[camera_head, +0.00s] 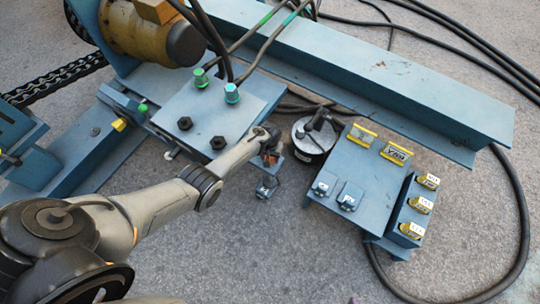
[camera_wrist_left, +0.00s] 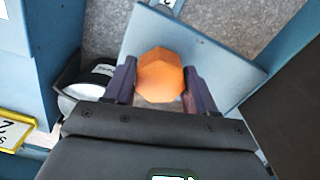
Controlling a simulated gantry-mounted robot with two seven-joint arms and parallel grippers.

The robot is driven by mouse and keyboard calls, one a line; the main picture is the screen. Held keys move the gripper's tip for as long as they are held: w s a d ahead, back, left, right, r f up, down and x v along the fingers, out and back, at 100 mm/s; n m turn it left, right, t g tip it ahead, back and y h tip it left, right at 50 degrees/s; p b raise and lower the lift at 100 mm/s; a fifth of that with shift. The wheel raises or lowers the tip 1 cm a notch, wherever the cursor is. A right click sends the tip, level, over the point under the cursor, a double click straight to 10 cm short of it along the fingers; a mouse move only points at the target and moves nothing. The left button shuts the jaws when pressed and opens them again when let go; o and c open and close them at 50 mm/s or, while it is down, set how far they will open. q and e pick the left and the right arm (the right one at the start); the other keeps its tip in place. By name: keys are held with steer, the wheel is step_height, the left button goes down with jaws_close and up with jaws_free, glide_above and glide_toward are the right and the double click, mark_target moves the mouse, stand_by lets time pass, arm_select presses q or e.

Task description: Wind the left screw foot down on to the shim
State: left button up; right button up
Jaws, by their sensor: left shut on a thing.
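My left gripper (camera_head: 270,155) is at the near right corner of the blue machine frame, pointing down. In the left wrist view its two dark fingers (camera_wrist_left: 160,82) are shut on an orange faceted screw head (camera_wrist_left: 160,72), one on each side. The screw head sits over a blue plate (camera_wrist_left: 215,55). A small grey-blue shim (camera_head: 266,187) with a pale label lies on the floor just in front of the gripper. The lower end of the screw foot is hidden, so I cannot tell whether it touches the shim. My right gripper is not in view.
A blue stand (camera_head: 355,175) to the right carries two labelled grey-blue pieces (camera_head: 348,197) and yellow-marked blocks (camera_head: 397,153). A round black-and-white object (camera_head: 308,148) stands between it and the frame. A long blue beam (camera_head: 390,75) runs behind. Black cables curve around the right. Near floor is clear.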

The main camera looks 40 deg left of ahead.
arm_select(q)
steer(key=shift+m, duration=0.4)
steer(key=o, duration=1)
step_height(320, 180, up, 10)
steer(key=p, duration=0.7)
steer(key=shift+f+p, duration=0.2)
steer(key=shift+p, duration=0.15)
steer(key=shift+r+p, duration=0.4)
steer(key=shift+r, duration=0.2)
steer(key=shift+s, duration=0.1)
